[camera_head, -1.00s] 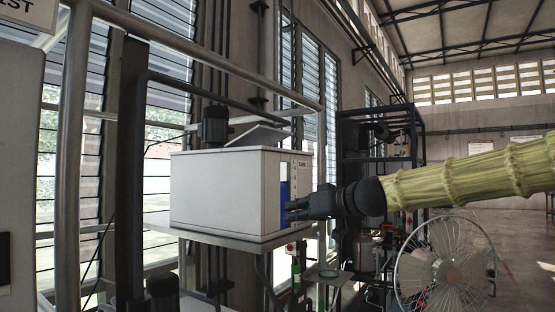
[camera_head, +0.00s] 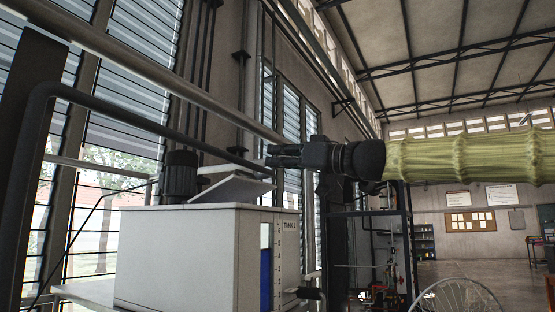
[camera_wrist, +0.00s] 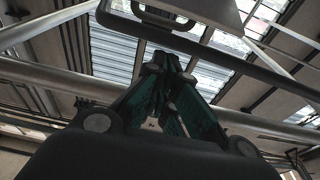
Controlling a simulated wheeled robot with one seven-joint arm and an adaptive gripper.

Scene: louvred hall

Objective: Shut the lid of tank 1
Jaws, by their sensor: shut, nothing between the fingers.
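Tank 1 (camera_head: 180,258) is a white box with a "TANK 1" label and a blue level window on its right face. Its lid (camera_head: 237,189) is a pale flat panel that stands open, tilted above the top of the tank. My gripper (camera_head: 271,155) is shut and empty, pointing left. In the picture it is above and to the right of the lid, apart from it. In the wrist view my gripper (camera_wrist: 166,62) shows its fingertips together. A pale panel crosses the top edge there; I cannot tell whether it is the lid.
A dark motor (camera_head: 181,176) stands behind the lid. A dark bent pipe (camera_head: 140,120) passes close to the lid and gripper. A dark rack (camera_head: 372,240) and a wire fan (camera_head: 457,300) stand to the right. Louvred windows line the left wall.

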